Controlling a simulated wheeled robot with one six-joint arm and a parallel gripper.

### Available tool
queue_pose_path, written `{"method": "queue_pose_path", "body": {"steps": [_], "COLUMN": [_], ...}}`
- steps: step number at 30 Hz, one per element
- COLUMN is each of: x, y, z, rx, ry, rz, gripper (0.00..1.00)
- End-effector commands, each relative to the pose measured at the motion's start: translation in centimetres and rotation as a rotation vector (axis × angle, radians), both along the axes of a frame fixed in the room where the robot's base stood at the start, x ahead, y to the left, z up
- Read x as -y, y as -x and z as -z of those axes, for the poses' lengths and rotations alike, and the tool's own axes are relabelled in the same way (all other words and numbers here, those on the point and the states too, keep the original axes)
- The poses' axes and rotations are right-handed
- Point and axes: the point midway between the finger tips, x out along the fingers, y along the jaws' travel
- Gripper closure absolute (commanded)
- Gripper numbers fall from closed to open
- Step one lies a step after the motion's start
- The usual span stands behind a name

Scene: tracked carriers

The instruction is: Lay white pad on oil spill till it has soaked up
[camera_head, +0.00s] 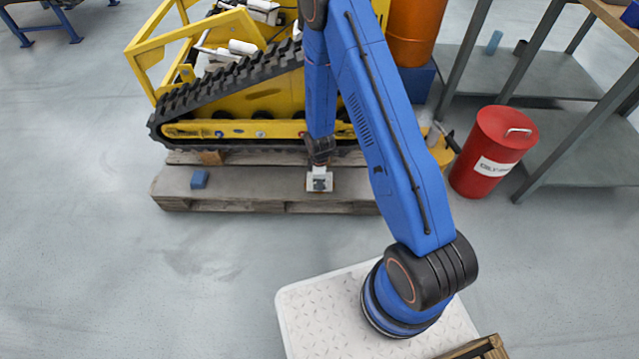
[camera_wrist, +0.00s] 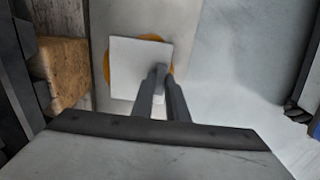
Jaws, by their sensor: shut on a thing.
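The white pad (camera_wrist: 132,72) is a flat, pale square below my gripper in the wrist view. My gripper (camera_wrist: 160,82) is shut on the pad near its right side. The orange-brown oil spill (camera_wrist: 107,66) shows past the pad's left and top edges and a little at the right; the pad hides its middle. In the head view my gripper (camera_head: 319,174) is low over the pallet's front board, with the pad (camera_head: 312,187) at its tips. I cannot tell whether the pad touches the spill or hangs just above it.
A yellow tracked carrier (camera_head: 236,128) stands on the grey-topped pallet (camera_head: 255,192), close behind my gripper. A small blue block (camera_head: 200,179) lies on the pallet at left. A red bin (camera_head: 493,150) stands at right by a metal rack (camera_head: 540,75).

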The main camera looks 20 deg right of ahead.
Motion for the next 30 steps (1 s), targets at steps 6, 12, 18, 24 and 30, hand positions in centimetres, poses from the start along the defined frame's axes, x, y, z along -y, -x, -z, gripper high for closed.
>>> {"method": "queue_pose_path", "body": {"steps": [6,12,18,24,30], "x": [0.0,0.0,0.0,0.0,0.0], "y": [0.0,0.0,0.0,-0.1,-0.2], "z": [0.2,0.2,0.2,-1.1,-3.9], "rx": [0.0,0.0,0.0,0.003,0.004], "ry": [0.0,0.0,0.0,-0.001,-0.001], "rz": [0.0,0.0,0.0,0.0,0.0], "gripper": [1.0,0.68,0.68,0.68,0.68]}}
